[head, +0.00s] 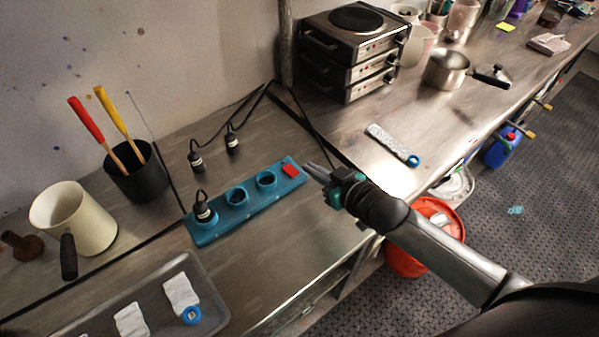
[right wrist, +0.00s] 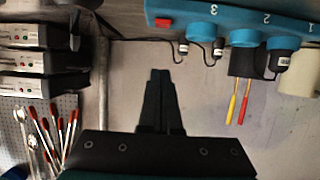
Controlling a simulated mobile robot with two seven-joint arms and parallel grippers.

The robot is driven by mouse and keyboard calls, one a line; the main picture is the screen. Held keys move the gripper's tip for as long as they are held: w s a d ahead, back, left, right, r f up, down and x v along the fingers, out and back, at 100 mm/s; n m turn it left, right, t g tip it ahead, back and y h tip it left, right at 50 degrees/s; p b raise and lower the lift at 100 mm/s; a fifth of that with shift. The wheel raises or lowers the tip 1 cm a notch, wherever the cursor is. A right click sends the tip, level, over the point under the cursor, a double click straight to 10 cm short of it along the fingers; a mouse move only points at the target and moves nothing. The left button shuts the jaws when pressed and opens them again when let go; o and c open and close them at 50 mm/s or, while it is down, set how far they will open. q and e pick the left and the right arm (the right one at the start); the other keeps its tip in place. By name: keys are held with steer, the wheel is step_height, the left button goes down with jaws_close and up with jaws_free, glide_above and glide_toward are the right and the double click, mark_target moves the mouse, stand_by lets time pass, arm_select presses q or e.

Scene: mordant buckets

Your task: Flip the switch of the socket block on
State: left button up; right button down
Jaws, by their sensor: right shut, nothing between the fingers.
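The blue socket block (head: 253,204) lies on the metal bench with several round sockets in a row. Its red switch (head: 290,170) is at the right end, and it also shows in the right wrist view (right wrist: 163,22). I cannot tell which way the switch is tipped. A black plug (head: 203,208) stands in the leftmost socket; the other two sockets are empty. My right gripper (head: 307,167) is shut and empty, its fingertips just right of the switch end. In the right wrist view its closed fingers (right wrist: 160,76) point up, below the switch in the picture. My left gripper is out of view.
Two loose black plugs (head: 196,161) (head: 232,142) with cables are behind the block. A black pot with red and yellow handles (head: 135,177), a cream jug (head: 80,222) and a grey tray (head: 205,275) are to the left. Stacked hot plates (head: 352,48) stand behind.

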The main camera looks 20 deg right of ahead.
steer(key=b, duration=0.1)
glide_above(290, 169)
steer(key=s+d, duration=0.1)
steer(key=s, duration=0.2)
step_height(290, 169, down, 2)
steer(key=shift+f, duration=0.25)
steer(key=f, duration=0.2)
steer(key=shift+s+d+f, duration=0.15)
steer(key=shift+s+f, duration=0.15)
steer(key=shift+s+f+b, duration=0.1)
steer(key=shift+f+b, duration=0.25)
steer(key=shift+f, duration=0.15)
steer(key=shift+f, duration=0.1)
steer(key=shift+s+d+f, duration=0.1)
steer(key=shift+f, duration=0.35)
steer(key=shift+r, duration=0.1)
steer(key=shift+r+p, duration=0.75)
steer(key=shift+r, duration=0.05)
